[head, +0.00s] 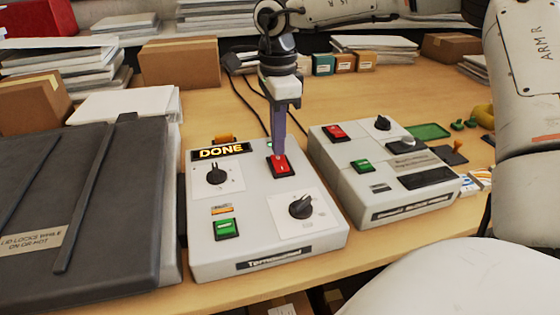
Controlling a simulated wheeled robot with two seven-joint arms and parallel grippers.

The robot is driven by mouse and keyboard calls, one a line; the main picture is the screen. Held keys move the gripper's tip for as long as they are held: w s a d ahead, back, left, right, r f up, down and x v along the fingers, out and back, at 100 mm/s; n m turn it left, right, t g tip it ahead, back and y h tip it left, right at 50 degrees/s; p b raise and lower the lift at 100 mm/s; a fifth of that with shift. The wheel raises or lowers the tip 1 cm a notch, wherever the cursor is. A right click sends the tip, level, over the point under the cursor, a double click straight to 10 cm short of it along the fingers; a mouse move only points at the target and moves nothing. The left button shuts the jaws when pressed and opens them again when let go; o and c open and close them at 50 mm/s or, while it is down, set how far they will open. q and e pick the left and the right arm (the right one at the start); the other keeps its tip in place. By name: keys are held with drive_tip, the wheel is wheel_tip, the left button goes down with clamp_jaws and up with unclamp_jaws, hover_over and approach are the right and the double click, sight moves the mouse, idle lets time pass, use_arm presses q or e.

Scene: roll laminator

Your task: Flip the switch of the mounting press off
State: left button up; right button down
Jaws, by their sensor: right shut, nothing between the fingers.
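A white control box (225,262) carries a lit DONE display (221,152), a red rocker switch (284,168), a green button (227,229) and two black knobs. It stands beside a dark lidded press (95,215) whose label says the lid locks while on or hot. My right gripper (280,154) points straight down, shut and empty, with its tips at the red switch. The tips cover part of the switch, and I cannot tell whether they press it. The switch's tilt is unclear. My left gripper is not in view.
A second white machine (347,190) with its own red switch (335,132) and green button (362,166) stands close on the right. Cardboard boxes (180,62) and paper stacks line the back. Bare wooden table (215,105) lies behind the control box, crossed by black cables.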

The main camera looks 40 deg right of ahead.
sight(278, 157)
drive_tip(key=shift+f+b, duration=0.65)
drive_tip(key=shift+f, duration=0.15)
idle(0.4)
drive_tip(key=shift+r, duration=0.1)
wheel_tip(278, 157, up, 7)
drive_tip(key=p, duration=0.4)
drive_tip(key=shift+p, duration=0.35)
idle(0.5)
